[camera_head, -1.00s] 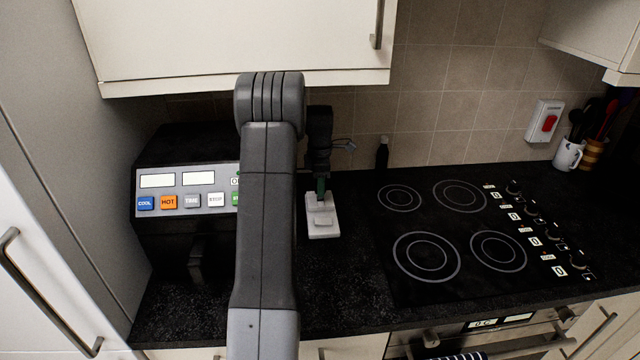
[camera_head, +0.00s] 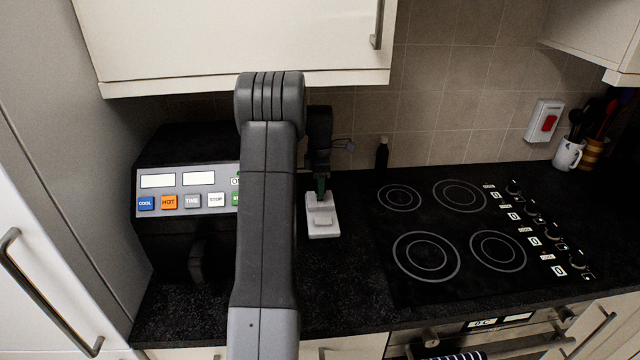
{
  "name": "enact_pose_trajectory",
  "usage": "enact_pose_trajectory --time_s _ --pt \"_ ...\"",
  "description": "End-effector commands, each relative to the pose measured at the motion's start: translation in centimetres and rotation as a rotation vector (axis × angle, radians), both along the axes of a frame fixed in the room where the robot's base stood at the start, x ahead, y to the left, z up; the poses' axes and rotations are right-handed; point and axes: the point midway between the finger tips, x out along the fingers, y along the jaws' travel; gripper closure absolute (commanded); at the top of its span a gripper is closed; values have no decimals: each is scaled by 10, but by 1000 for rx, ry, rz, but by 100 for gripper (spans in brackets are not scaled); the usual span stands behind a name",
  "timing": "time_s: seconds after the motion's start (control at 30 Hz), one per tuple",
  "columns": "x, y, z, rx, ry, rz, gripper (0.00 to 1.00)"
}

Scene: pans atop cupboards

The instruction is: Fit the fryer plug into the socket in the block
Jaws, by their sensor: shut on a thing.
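The white socket block (camera_head: 322,224) stands on the dark worktop, right of my arm. My gripper (camera_head: 321,186) points down at the back part of the block, with its greenish fingers close to the block's top. It is shut on the fryer plug, which is too small and dark to make out between the fingers. I cannot tell whether the plug is in the socket or just above it. The black fryer (camera_head: 190,228) with coloured buttons stands left of the block, partly hidden behind my arm.
A hob (camera_head: 445,230) with several rings and knobs lies to the right. A dark bottle (camera_head: 382,153) stands near the tiled wall. A wall cupboard (camera_head: 220,40) hangs above my arm. A mug (camera_head: 568,155) and a utensil pot (camera_head: 592,152) stand far right.

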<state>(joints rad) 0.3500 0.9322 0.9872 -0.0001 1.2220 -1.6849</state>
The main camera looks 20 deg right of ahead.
Motion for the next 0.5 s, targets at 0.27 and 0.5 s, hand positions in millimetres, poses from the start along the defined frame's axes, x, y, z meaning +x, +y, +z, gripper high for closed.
enact_pose_trajectory --time_s 0.27,0.5 --pt "0 0 0 0 0 0 87" --pt "0 0 -5 0 1 0 87"
